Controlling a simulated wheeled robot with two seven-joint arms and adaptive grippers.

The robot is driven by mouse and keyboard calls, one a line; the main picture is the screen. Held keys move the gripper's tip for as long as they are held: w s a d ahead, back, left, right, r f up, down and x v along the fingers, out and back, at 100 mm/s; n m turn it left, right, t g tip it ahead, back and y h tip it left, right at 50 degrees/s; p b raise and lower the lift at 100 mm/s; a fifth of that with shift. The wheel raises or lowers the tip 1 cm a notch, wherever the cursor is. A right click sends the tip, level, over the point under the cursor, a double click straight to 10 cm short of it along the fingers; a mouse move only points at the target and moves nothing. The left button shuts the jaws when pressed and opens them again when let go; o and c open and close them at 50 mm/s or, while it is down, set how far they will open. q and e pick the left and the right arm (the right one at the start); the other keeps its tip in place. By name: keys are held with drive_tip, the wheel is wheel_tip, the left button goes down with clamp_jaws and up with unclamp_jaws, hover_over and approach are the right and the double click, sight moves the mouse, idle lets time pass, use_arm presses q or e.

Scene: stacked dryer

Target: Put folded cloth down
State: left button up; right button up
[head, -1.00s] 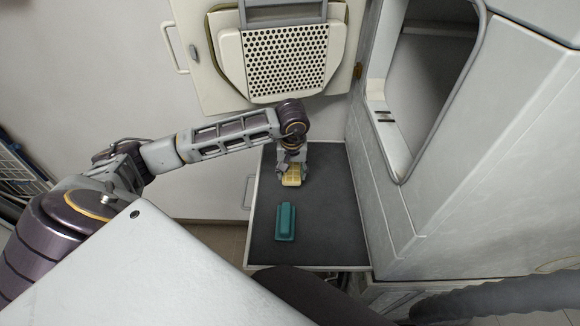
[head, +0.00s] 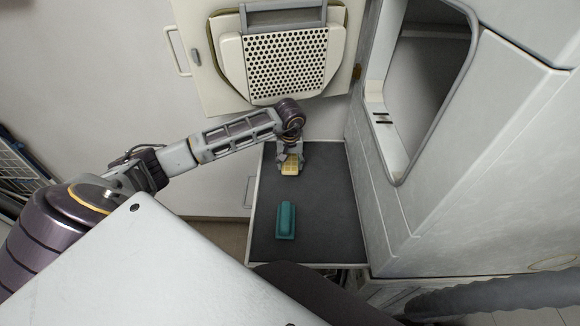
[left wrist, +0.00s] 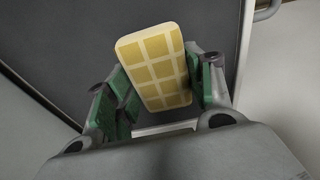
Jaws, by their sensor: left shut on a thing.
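A folded cloth (head: 291,167), yellow with a pale grid, is between the fingers of my left gripper (head: 289,159) at the far end of the dark shelf. In the left wrist view the cloth (left wrist: 155,68) fills the gap between the green-padded fingers of the left gripper (left wrist: 160,90), which are shut on it. The dark grey shelf surface (head: 330,205) lies beneath. I cannot tell whether the cloth touches it. My right gripper is not in view.
A teal block-shaped thing (head: 286,220) lies on the near part of the shelf. An open door with a perforated panel (head: 286,62) stands behind. The dryer body (head: 400,215) with its opening bounds the right side. The shelf's right part is clear.

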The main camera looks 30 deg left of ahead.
sight(290, 163)
use_arm(q)
drive_tip(key=shift+f, duration=0.1)
drive_tip(key=shift+f+p, duration=0.4)
drive_tip(key=shift+f, duration=1.3)
drive_tip(key=shift+f, duration=0.15)
drive_tip(key=o, duration=0.9)
